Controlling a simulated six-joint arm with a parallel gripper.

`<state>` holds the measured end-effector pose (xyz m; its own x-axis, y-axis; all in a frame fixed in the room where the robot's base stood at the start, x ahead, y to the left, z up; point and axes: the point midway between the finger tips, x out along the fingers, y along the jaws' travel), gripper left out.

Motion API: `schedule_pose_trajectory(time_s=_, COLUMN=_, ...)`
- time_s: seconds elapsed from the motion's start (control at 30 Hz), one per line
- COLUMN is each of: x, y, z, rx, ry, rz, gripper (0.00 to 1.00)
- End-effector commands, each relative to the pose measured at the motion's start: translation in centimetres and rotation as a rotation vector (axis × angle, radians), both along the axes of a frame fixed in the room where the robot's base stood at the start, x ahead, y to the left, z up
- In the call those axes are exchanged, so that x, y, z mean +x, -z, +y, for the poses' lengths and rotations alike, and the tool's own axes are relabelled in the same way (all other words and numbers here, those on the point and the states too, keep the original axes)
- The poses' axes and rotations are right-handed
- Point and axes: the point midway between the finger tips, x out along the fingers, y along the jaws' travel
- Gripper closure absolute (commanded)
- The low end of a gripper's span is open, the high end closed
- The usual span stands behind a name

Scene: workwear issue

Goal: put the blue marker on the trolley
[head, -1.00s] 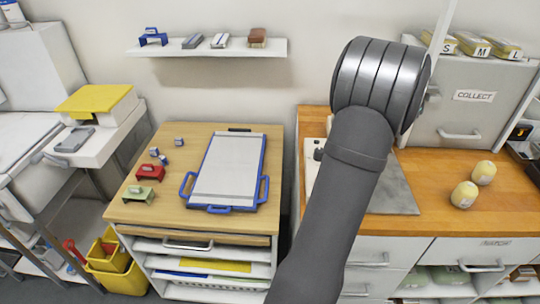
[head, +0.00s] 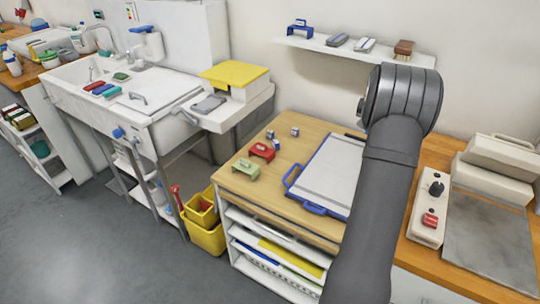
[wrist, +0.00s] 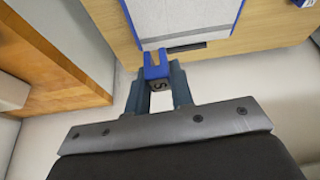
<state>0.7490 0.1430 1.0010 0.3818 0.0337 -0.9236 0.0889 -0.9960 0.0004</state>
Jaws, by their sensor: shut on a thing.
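In the head view my arm hides the gripper and the marker. No wheeled trolley is plainly recognisable; a wood-topped shelf unit (head: 306,134) stands left of my arm, and it also shows in the wrist view (wrist: 272,25).
The blue-framed board (head: 325,178), a red block (head: 262,152), a green block (head: 245,169) and small cubes lie on the unit. A wall shelf (head: 345,51) holds several items. A yellow bucket (head: 207,238) stands left. A wooden counter (wrist: 60,60) lies across a gap.

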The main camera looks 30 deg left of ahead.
Motion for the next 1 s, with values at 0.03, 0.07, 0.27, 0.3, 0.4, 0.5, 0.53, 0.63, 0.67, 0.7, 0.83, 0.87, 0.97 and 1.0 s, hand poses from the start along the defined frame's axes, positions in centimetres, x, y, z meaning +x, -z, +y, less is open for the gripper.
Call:
schedule_pose_trajectory(time_s=0.03, x=-0.1, y=1.0, z=2.9, rx=0.001, ry=-0.049, rz=0.002, gripper=1.0)
schedule_pose_trajectory(time_s=0.07, x=-0.1, y=1.5, z=4.4, rx=0.001, ry=-0.076, rz=0.003, gripper=1.0)
schedule_pose_trajectory(time_s=0.27, x=-1.1, y=4.0, z=12.6, rx=0.001, ry=-0.222, rz=0.001, gripper=1.0)
schedule_pose_trajectory(time_s=0.3, x=-1.3, y=4.4, z=13.7, rx=0.001, ry=-0.243, rz=0.0, gripper=1.0)
schedule_pose_trajectory(time_s=0.4, x=-1.7, y=5.1, z=15.8, rx=0.001, ry=-0.28, rz=0.001, gripper=1.0)
schedule_pose_trajectory(time_s=0.5, x=-2.0, y=5.5, z=17.1, rx=0.001, ry=-0.3, rz=0.001, gripper=1.0)
schedule_pose_trajectory(time_s=0.53, x=-2.0, y=5.7, z=17.5, rx=0.001, ry=-0.303, rz=0.001, gripper=1.0)
schedule_pose_trajectory(time_s=0.63, x=-2.0, y=6.7, z=19.1, rx=-0.001, ry=-0.309, rz=0.002, gripper=1.0)
schedule_pose_trajectory(time_s=0.67, x=-2.1, y=7.1, z=19.7, rx=-0.001, ry=-0.309, rz=0.002, gripper=1.0)
schedule_pose_trajectory(time_s=0.7, x=-2.0, y=7.6, z=20.6, rx=-0.001, ry=-0.31, rz=0.002, gripper=1.0)
schedule_pose_trajectory(time_s=0.83, x=-2.0, y=9.5, z=23.6, rx=0.001, ry=-0.309, rz=0.001, gripper=1.0)
schedule_pose_trajectory(time_s=0.87, x=-2.0, y=9.9, z=24.3, rx=0.0, ry=-0.308, rz=0.002, gripper=1.0)
schedule_pose_trajectory(time_s=0.97, x=-1.9, y=11.1, z=26.3, rx=0.0, ry=-0.308, rz=0.0, gripper=1.0)
schedule_pose_trajectory(time_s=1.0, x=-2.0, y=11.5, z=27.0, rx=-0.001, ry=-0.307, rz=0.001, gripper=1.0)
